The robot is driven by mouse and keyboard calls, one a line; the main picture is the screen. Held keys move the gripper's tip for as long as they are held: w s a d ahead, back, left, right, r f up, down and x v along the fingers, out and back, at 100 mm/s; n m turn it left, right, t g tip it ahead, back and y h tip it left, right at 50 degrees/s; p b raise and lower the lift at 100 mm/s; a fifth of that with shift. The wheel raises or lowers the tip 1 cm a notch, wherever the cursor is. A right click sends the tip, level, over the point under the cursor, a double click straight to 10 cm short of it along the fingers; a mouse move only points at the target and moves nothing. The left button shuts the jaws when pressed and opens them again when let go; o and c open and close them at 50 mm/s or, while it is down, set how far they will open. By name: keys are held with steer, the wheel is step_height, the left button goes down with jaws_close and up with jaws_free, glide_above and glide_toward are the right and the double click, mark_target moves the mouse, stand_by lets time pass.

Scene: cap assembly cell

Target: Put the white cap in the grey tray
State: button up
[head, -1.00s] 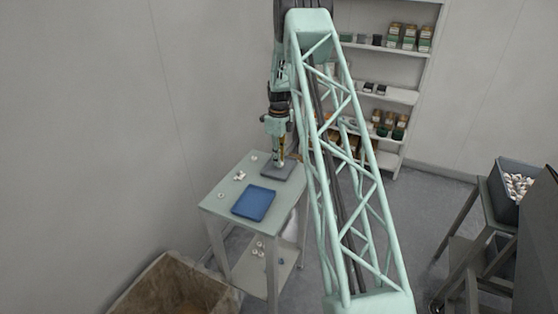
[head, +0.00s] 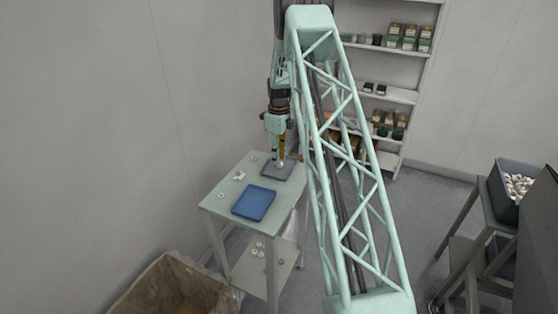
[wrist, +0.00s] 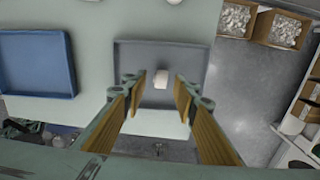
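The white cap (head: 280,165) lies in the grey tray (head: 268,173) at the far right corner of the table. In the wrist view the white cap (wrist: 161,78) rests on the floor of the grey tray (wrist: 195,62), near its middle. My gripper (wrist: 160,84) is open, its two orange-padded fingers spread left and right with clear gaps to the cap. In the head view my gripper (head: 281,154) hangs just above the cap and tray.
A blue tray (head: 253,203) sits nearer on the same table (head: 222,205). Several small white pieces (head: 239,176) lie along the table's left side. A lined bin (head: 180,285) stands on the floor below, and shelves (head: 385,95) stand behind.

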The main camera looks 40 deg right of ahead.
step_height(320, 180, up, 11)
stand_by(0.6)
steer(key=shift+f, duration=0.15)
steer(key=shift+a, duration=0.1)
stand_by(0.3)
